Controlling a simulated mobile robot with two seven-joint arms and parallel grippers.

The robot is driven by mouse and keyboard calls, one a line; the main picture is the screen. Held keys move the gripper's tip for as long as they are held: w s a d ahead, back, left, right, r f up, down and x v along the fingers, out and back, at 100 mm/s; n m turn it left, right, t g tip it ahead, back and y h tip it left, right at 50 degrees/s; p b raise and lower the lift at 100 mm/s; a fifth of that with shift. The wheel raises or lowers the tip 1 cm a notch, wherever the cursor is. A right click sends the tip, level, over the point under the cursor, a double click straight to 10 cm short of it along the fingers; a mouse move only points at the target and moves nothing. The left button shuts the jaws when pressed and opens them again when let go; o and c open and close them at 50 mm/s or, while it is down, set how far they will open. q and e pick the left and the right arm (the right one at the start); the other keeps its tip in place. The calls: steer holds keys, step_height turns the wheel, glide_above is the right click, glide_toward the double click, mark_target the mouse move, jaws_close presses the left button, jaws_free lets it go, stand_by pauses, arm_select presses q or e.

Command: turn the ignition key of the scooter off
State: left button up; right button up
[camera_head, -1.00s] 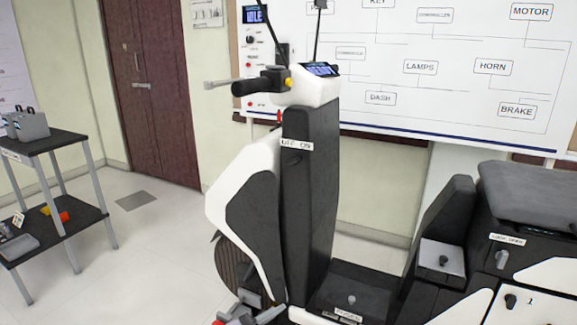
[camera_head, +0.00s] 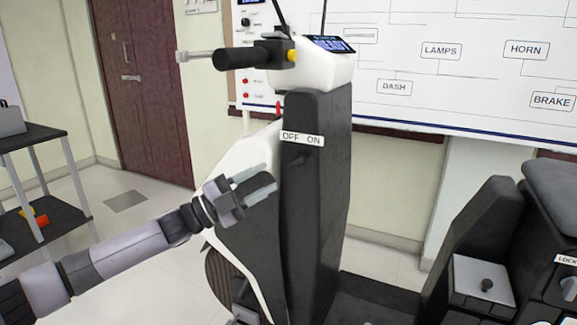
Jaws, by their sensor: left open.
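The scooter (camera_head: 317,200) stands upright in the middle of the head view, with a black front panel and white fairing. A white OFF/ON label (camera_head: 302,139) is on the upper part of the panel. The ignition key (camera_head: 297,160) appears as a small dark shape just under the label; its exact angle is too dark to tell. My left gripper (camera_head: 262,182) is open and empty, left of the panel and a little below and left of the key. Its fingers point right towards the panel; I cannot tell whether they touch it. My right gripper is not in view.
A shelf cart (camera_head: 35,190) stands at the left. A whiteboard (camera_head: 400,60) is behind the scooter. The seat section (camera_head: 490,230) is at the right.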

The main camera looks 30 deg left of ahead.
mark_target(293, 163)
arm_select(q)
steer(key=shift+p+x, duration=0.55)
steer(key=shift+x, duration=2.85)
jaws_close()
